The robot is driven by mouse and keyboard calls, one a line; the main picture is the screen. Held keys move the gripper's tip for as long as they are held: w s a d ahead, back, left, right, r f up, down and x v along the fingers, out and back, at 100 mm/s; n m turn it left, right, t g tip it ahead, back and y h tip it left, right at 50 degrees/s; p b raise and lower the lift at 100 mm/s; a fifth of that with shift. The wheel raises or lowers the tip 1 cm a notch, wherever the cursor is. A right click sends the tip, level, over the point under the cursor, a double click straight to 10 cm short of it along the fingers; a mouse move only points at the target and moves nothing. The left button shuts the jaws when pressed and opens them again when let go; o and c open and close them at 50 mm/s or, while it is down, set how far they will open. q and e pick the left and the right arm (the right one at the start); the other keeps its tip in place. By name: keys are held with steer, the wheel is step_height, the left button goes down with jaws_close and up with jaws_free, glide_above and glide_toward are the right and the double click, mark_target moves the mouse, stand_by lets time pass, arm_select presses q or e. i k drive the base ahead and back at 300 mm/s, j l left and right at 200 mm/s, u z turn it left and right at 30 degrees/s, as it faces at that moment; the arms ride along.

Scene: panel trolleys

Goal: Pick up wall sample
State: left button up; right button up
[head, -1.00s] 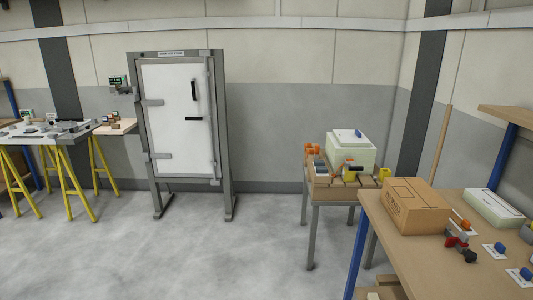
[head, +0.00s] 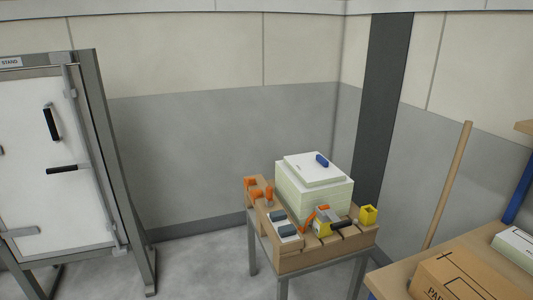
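I cannot pick out a wall sample for certain. In the head view a small table (head: 294,262) stands near the room's corner. On it is a pale green block-like stack (head: 312,196) with a white slab (head: 314,169) on top and a blue item (head: 322,160) on the slab. In front of the stack are orange tools (head: 258,190), grey-blue pieces on a white sheet (head: 284,226), a yellow and grey tool (head: 325,219) and a yellow cup-like block (head: 368,214). Neither of my grippers shows.
A framed white door stand (head: 40,165) is on the left. A workbench (head: 400,272) with a cardboard box (head: 455,277) and a pale box (head: 516,245) is at lower right. A wooden pole (head: 447,185) leans by the wall. Floor (head: 200,265) between stand and table is clear.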

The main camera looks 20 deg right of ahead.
mark_target(312, 169)
steer(key=i+j+z, duration=0.1)
steer(key=i+z, duration=0.2)
steer(key=i, duration=0.2)
steer(key=i+j+z, duration=0.25)
steer(key=i, duration=0.2)
steer(key=i+j+z, duration=0.3)
steer(key=i, duration=0.15)
steer(key=l, duration=0.1)
